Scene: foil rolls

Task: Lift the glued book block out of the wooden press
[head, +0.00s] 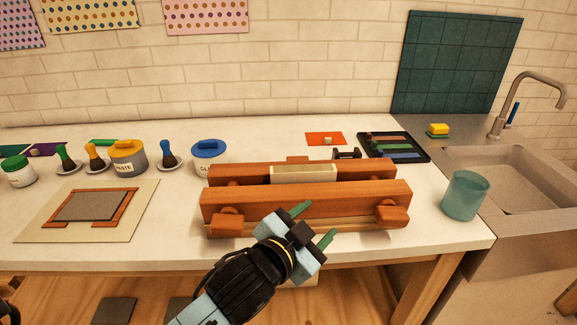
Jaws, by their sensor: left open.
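The wooden press (300,204) stands on the white worktop near its front edge, its two long beams running left to right. The pale glued book block (303,174) shows its top between the beams, toward the middle; its lower part is hidden by the front beam. My left gripper (314,225) comes up from the bottom of the head view, in front of the press. Its two green fingers are apart with nothing between them. It overlaps the front beam in the picture; I cannot tell whether it touches. My right gripper is not in view.
A teal cup (465,196) stands right of the press, near the sink (505,180). A glue pot (208,160) stands behind the press's left end, a paste pot (128,159) further left. A framed board (92,207) lies at left. A dark tray (394,147) lies behind right.

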